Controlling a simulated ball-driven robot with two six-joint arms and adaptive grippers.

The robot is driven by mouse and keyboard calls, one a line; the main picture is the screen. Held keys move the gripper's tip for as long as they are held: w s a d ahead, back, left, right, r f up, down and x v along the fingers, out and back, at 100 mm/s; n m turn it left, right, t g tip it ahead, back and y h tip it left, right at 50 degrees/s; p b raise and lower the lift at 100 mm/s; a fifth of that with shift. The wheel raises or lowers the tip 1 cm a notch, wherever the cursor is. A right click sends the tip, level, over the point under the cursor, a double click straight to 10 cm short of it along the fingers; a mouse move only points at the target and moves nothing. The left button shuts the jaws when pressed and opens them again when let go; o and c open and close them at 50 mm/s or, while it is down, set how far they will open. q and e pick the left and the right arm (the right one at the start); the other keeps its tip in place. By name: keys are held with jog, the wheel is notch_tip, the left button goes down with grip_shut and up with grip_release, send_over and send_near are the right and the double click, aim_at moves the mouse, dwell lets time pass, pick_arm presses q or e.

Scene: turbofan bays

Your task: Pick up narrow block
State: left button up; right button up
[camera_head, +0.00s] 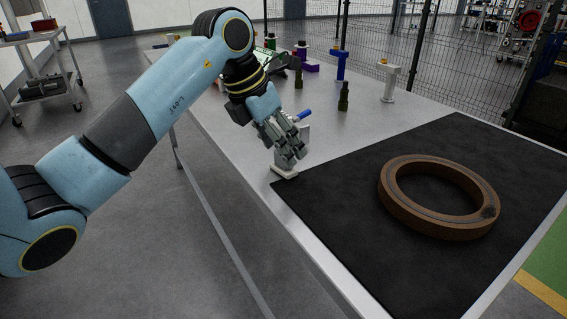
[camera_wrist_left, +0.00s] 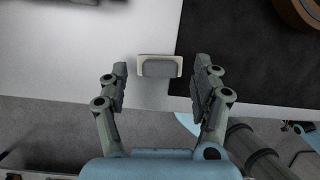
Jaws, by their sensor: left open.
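A narrow pale block with a grey top (camera_wrist_left: 160,67) stands on the table near the edge of the black mat. It lies between the spread fingertips of my left gripper (camera_wrist_left: 160,74) in the left wrist view, with a gap on each side. In the head view my left gripper (camera_head: 290,154) points down over this spot and hides most of the block. Only a pale foot (camera_head: 285,173) shows below the fingers. The left gripper is open and holds nothing. My right gripper is not in view.
A thick brown ring (camera_head: 440,212) lies on the black mat (camera_head: 340,255). A white T-shaped post (camera_head: 388,80), a blue post (camera_head: 341,66) and a dark green bottle-like piece (camera_head: 343,97) stand farther back. A blue-ended piece (camera_head: 304,115) shows beside the gripper.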

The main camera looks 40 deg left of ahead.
pick_arm(q)
jog(key=shift+x, duration=1.2)
jog(key=c, duration=1)
jog(key=shift+o, duration=0.2)
jog(key=shift+r, duration=0.15)
